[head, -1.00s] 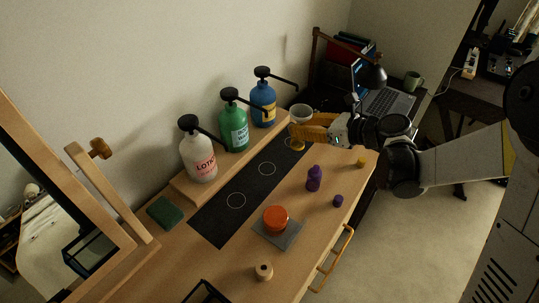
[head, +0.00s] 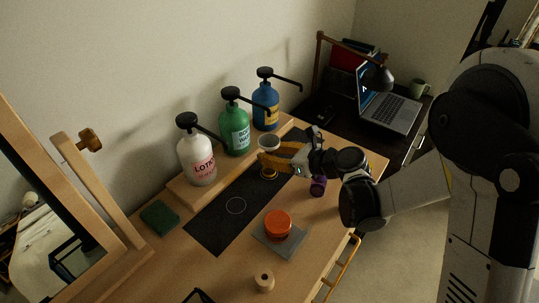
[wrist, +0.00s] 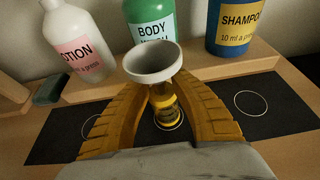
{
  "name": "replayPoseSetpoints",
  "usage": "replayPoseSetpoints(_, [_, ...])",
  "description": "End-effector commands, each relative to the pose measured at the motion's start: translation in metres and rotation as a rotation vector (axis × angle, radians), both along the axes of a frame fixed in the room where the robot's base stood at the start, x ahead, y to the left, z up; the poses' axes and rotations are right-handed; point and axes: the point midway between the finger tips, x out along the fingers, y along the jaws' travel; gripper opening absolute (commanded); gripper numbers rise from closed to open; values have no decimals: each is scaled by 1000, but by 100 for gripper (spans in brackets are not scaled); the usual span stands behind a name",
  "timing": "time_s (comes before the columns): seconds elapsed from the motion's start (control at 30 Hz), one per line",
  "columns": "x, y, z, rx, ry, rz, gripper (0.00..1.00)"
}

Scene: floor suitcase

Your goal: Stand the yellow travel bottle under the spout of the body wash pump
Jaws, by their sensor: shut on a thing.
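My gripper (wrist: 163,95) is shut on the yellow travel bottle (wrist: 167,110), which is upright with a white funnel (wrist: 152,62) in its mouth. In the head view the bottle (head: 268,174) is low between the orange fingers, at the middle circle of the dark mat, and the funnel (head: 268,143) is above it. I cannot tell whether its base touches the mat. The green body wash pump (head: 235,133) stands behind on the wooden step. Its black spout reaches toward the bottle and its tip appears above the funnel; exact alignment is unclear.
The lotion pump (head: 197,162) and blue shampoo pump (head: 265,105) flank the body wash. The dark mat (head: 205,228) has a free circle at left. A purple bottle (head: 318,187) stands close to my wrist. An orange-red jar (head: 278,223) sits on a grey pad; a green sponge (head: 160,216) lies left.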

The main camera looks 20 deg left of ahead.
Motion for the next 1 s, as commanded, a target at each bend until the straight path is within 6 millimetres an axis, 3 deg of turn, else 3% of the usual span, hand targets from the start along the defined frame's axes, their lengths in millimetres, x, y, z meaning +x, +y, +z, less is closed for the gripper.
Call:
replayPoseSetpoints(0.2, [0,0,-4,0,0,0,1])
replayPoseSetpoints(0.23, [0,0,-3,0,0,0,35])
replayPoseSetpoints(0.3, [0,0,-2,0,0,0,48])
replayPoseSetpoints(0.67, [0,0,3,0,0,0,48])
replayPoseSetpoints(1.0, [-24,-61,30,0,0,-4,48])
